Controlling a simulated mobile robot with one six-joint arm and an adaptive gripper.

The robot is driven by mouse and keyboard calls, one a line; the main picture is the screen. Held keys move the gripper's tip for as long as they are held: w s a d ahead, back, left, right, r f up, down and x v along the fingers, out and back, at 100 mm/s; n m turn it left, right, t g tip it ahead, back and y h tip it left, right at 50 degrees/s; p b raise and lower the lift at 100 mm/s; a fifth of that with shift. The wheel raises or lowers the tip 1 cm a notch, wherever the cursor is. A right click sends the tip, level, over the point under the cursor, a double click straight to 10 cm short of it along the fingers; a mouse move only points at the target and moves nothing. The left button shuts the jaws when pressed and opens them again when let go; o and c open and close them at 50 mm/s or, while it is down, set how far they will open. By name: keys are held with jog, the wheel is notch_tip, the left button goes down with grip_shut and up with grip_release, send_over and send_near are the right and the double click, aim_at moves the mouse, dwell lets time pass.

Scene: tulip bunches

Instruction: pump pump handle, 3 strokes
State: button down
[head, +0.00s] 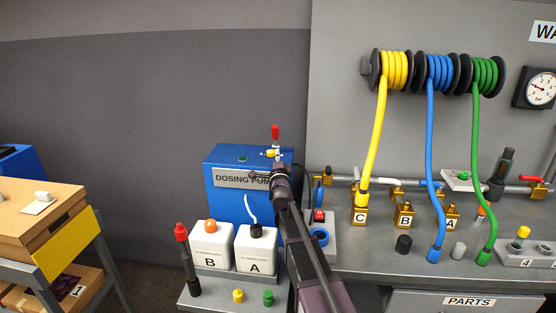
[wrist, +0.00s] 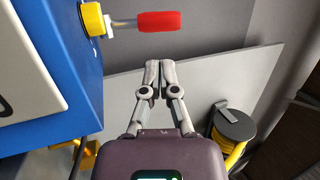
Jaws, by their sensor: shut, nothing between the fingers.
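In the wrist view the red handle grip (wrist: 158,21) lies across the top, joined by a pale rod to a yellow collar (wrist: 93,19) on the blue box (wrist: 75,65). My gripper (wrist: 160,66) is shut and empty, with a gap between its fingertips and the red grip. In the head view my gripper (head: 280,168) covers part of the box's label.
White canisters B (head: 210,252) and A (head: 255,258) stand in front of the pump. A dark post with a red top (head: 182,235) is left of them. Yellow, blue and green hoses (head: 375,135) hang at right above the grey bench (head: 345,262).

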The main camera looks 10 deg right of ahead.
aim_at(276, 135)
jog(key=p+x, duration=0.2)
jog(key=x, duration=0.6)
